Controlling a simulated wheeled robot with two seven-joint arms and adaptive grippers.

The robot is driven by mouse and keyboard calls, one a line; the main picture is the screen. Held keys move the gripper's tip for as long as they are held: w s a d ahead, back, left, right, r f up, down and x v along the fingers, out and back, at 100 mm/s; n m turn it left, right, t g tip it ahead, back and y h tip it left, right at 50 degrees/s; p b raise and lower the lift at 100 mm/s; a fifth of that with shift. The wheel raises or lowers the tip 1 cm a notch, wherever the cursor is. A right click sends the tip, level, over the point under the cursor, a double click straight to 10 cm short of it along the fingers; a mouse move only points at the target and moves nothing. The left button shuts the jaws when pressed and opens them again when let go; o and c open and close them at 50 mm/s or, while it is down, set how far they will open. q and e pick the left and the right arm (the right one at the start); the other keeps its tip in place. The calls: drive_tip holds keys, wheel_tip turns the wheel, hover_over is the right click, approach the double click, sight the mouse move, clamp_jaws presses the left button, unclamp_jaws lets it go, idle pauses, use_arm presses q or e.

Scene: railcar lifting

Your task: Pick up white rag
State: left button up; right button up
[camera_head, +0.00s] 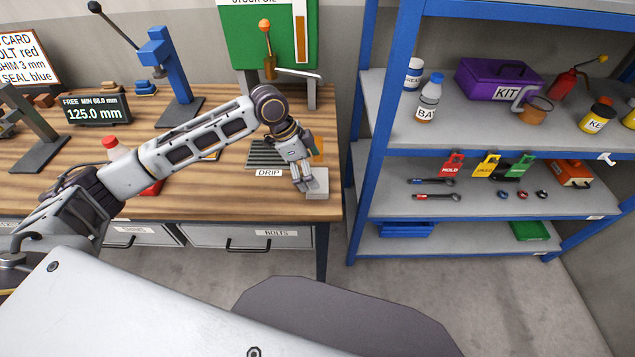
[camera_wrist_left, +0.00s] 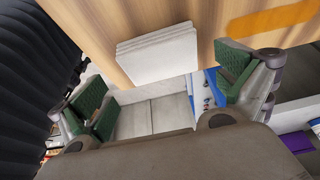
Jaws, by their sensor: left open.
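The white rag (camera_head: 319,187) lies folded flat at the right front corner of the wooden bench. In the left wrist view the rag (camera_wrist_left: 158,55) shows as a layered white stack near the bench edge. My left gripper (camera_head: 307,184) reaches down from the left, close to the rag. In the left wrist view my left gripper (camera_wrist_left: 168,92) is open, with its green-padded fingers wide apart and nothing between them. The rag appears ahead of the fingers; I cannot tell if they touch it. In the head view the gripper hides part of the rag. My right gripper is not in view.
A DRIP tray (camera_head: 262,156) lies left of the rag under my arm. An orange-handled lever tool (camera_head: 268,62) stands behind. A blue shelf rack (camera_head: 385,70) stands just right of the bench. A blue press (camera_head: 168,62) and red button (camera_head: 110,142) are farther left.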

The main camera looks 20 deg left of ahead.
sight(317, 179)
use_arm(q)
drive_tip(key=shift+x, duration=2)
drive_tip(key=c, duration=0.8)
